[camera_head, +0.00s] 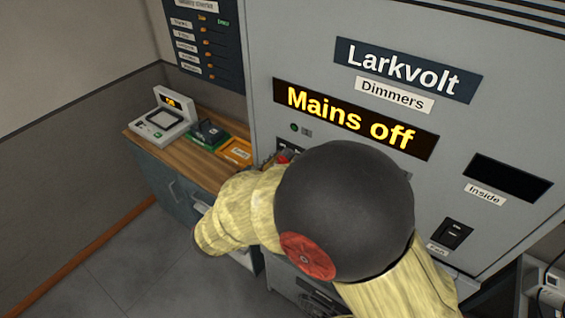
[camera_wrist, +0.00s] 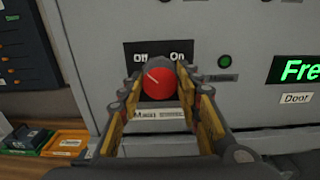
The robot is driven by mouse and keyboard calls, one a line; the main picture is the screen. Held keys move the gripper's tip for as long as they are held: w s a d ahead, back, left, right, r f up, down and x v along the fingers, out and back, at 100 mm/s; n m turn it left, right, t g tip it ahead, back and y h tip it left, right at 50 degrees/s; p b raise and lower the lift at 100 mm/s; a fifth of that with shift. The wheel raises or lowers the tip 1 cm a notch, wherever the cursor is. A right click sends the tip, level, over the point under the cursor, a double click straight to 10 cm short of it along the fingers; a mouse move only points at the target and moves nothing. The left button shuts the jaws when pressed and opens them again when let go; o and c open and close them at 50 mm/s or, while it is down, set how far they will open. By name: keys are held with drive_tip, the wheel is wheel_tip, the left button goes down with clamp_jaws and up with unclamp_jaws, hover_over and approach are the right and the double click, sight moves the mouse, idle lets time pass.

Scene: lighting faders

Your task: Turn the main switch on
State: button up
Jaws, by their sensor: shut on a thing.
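The main switch is a red round knob (camera_wrist: 159,83) on a dark plate (camera_wrist: 150,53) marked "Off" and "On", with a "Main" label (camera_wrist: 146,114) below it. The pale line on the knob points up and left, toward "Off". In the wrist view my gripper (camera_wrist: 160,92) is shut on the knob, one finger on each side. In the head view my arm hides most of the switch, and only a bit of red (camera_head: 284,158) shows past it. The dimmer cabinet's display (camera_head: 352,119) reads "Mains off" in yellow.
A wooden-topped side bench (camera_head: 185,150) at the left holds a console (camera_head: 161,120), a green tray (camera_head: 207,134) and an orange tray (camera_head: 236,151). A wall panel (camera_head: 203,45) hangs above it. A small black switch (camera_head: 452,234) is on the cabinet's lower right.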

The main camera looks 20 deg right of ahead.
drive_tip(key=shift+b, duration=0.3)
drive_tip(key=m+b, duration=1.7)
drive_tip(key=b, duration=0.4)
drive_tip(key=shift+f+m, duration=0.15)
drive_tip(key=shift+m, duration=0.25)
drive_tip(key=o, duration=1.1)
drive_tip(key=shift+o, duration=0.3)
